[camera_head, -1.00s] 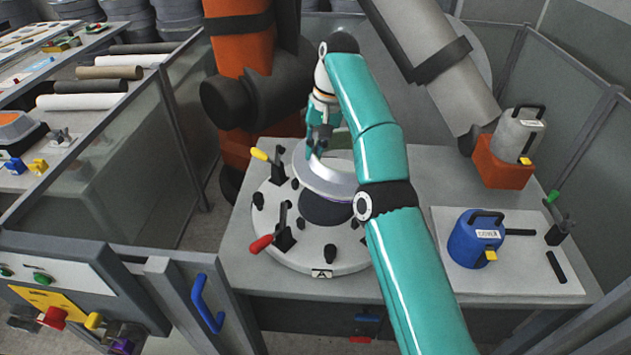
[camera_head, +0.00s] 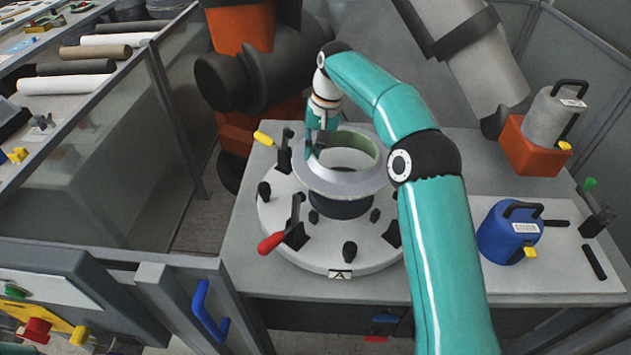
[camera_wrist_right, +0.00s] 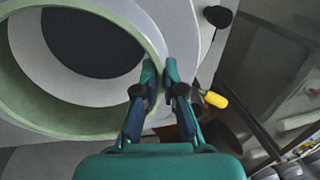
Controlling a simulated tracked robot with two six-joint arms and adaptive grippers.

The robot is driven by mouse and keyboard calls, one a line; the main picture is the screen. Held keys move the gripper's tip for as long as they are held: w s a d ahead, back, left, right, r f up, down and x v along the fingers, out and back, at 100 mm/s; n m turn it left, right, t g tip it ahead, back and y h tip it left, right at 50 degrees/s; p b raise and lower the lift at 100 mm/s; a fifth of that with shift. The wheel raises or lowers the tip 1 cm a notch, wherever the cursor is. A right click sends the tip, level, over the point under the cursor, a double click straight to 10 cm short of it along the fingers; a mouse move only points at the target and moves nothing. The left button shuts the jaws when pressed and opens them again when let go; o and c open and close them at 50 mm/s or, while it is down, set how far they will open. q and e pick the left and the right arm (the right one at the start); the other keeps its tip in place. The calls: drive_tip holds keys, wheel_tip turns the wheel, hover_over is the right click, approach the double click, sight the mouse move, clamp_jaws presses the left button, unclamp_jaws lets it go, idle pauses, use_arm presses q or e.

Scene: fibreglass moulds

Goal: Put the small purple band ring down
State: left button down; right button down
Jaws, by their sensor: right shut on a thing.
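The ring (camera_head: 343,184) is a grey flanged hoop with a pale green inner wall; I see no clear purple band on it now. My right gripper (camera_head: 316,148) is shut on the ring's left side in the head view. In the right wrist view, the fingertips (camera_wrist_right: 160,73) pinch the wall of the ring (camera_wrist_right: 62,124). The ring is nearly level over the dark centre of the round fixture (camera_head: 330,258), which carries an "A" label. I cannot tell whether the ring touches the fixture. My left gripper is not in view.
Around the fixture stand several black clamps, one with a red handle (camera_head: 271,243) and one with a yellow handle (camera_head: 263,139). A blue canister (camera_head: 497,237) is on a pale board at right. A grey canister (camera_head: 551,119) sits in an orange holder (camera_head: 530,157) behind it.

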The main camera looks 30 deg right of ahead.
drive_tip(key=shift+s+d+x, duration=0.15)
drive_tip(key=shift+d+x, duration=0.1)
drive_tip(key=shift+x, duration=1.1)
drive_tip(key=shift+s+d+x, duration=0.2)
drive_tip(key=shift+d+x, duration=0.05)
drive_tip(key=shift+x, duration=1.05)
drive_tip(key=shift+s+d+x, duration=0.15)
drive_tip(key=shift+d+x, duration=0.1)
drive_tip(key=shift+x, duration=1.1)
drive_tip(key=shift+f, duration=0.25)
drive_tip(key=c, duration=1.3)
unclamp_jaws()
drive_tip(key=v, duration=1.2)
drive_tip(key=shift+a+p, duration=0.1)
drive_tip(key=shift+p, duration=0.3)
